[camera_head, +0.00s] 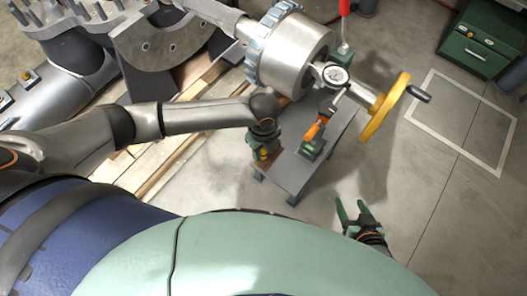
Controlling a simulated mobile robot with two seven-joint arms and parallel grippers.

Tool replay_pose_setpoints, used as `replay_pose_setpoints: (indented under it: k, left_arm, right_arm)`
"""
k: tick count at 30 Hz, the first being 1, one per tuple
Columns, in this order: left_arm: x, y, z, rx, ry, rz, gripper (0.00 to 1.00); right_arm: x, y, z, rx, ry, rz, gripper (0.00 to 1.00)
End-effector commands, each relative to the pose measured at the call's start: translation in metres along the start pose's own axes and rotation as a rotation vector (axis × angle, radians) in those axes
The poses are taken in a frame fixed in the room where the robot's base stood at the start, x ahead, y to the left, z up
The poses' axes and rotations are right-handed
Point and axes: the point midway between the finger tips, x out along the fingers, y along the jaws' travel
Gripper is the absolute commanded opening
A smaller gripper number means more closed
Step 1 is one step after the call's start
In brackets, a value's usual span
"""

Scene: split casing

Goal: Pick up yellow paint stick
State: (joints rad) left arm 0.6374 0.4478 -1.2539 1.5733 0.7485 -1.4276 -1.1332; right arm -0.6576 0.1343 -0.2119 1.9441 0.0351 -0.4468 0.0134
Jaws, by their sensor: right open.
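A small yellow piece (263,155), which may be the paint stick, shows just below my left gripper (262,158), near the left edge of the low grey bench. The gripper points down over it and hides most of it. I cannot tell whether the fingers hold it, touch it or stand around it. My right gripper (354,212) is at the lower middle right, above the floor. Its two green fingers are apart, with nothing between them.
The grey bench (291,174) carries an orange-handled tool (313,131) in a green holder. A wooden pallet (160,170) lies left.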

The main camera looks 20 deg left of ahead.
Motion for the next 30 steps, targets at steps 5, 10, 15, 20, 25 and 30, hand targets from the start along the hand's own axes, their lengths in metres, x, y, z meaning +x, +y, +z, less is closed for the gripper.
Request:
replay_pose_setpoints:
  k: [5,10,15,20,25,30]
  left_arm:
    - [0.0015,0.0,-0.0003,0.001,0.0,0.0,0.39]
    - [0.0014,0.0,-0.0003,0.001,0.0,0.0,0.27]
    - [0.0013,0.0001,-0.0003,0.0,0.0,0.0,0.08]
    - [0.0012,0.0,-0.0002,0.0,0.0,0.0,0.0]
    - [0.0012,0.0,-0.0002,0.0,0.0,0.0,0.0]
    - [0.0011,-0.0001,-0.0001,0.0,0.0,0.0,0.0]
  right_arm:
    - [0.0006,0.0001,-0.0039,-0.002,0.007,-0.001,0.63]
    - [0.0005,0.0003,-0.004,-0.002,0.009,0.0,0.63]
    - [0.0003,0.0005,-0.004,-0.002,0.01,0.0,0.63]
    - [-0.0005,0.0004,-0.002,-0.001,0.006,0.001,0.63]
    - [-0.0012,0.0005,-0.0004,-0.001,0.003,0.001,0.63]
    - [-0.0013,0.0008,0.0,0.0,0.003,0.002,0.63]
